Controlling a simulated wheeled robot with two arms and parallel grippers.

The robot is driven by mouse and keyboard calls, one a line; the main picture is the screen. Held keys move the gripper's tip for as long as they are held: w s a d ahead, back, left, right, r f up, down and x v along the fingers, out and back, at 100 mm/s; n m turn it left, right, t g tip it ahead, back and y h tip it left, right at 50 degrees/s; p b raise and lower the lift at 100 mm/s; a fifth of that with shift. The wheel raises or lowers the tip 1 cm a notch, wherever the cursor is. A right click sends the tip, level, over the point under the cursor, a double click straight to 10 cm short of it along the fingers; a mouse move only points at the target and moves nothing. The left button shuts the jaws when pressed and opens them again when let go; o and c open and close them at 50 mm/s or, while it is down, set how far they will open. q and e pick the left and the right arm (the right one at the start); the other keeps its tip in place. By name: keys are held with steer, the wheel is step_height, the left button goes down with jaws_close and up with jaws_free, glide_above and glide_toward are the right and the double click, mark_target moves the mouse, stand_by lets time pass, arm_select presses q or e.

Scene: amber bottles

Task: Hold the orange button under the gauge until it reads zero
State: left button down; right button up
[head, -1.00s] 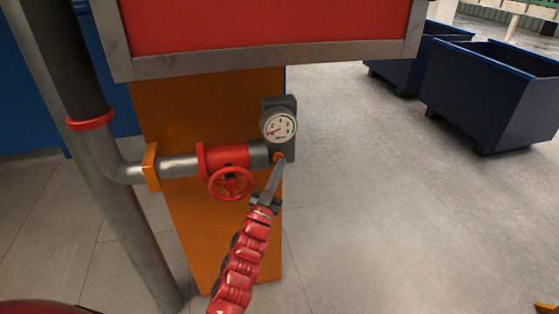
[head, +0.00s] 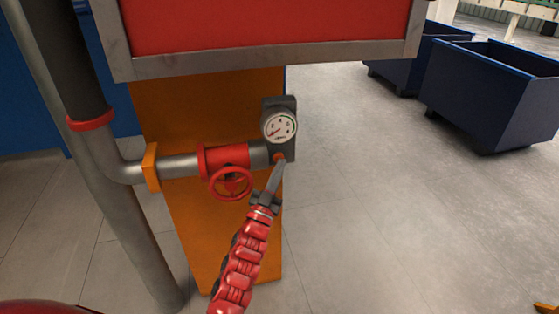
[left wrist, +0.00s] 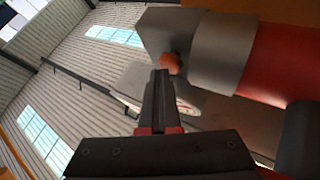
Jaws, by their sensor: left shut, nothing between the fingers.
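The round white gauge (head: 279,127) sits on a dark grey plate at the right end of a pipe in the head view. Its red needle points toward the lower left; the exact reading is too small to tell. The orange button (head: 279,156) is just below the gauge, partly covered by my fingertips. My left gripper (head: 282,162) is shut and empty, its tips at the button. In the left wrist view the button (left wrist: 170,62) shows just beyond the fingertips (left wrist: 160,73); I cannot tell whether they touch. My right gripper is not in view.
A red handwheel (head: 231,183) stands out from the pipe left of my gripper. An orange column (head: 190,235) is behind, and a red panel with a grey frame (head: 270,60) hangs above. Blue bins (head: 490,95) stand at the right. The floor between is clear.

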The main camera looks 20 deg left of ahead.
arm_select(q)
steer(key=shift+s+d, duration=0.5)
steer(key=shift+s, duration=0.25)
steer(key=s+d, duration=0.1)
steer(key=s, duration=0.1)
steer(key=s+d, duration=0.1)
steer(key=s, duration=0.1)
steer(key=shift+d, duration=0.4)
steer(key=shift+s, duration=0.1)
stand_by(0.3)
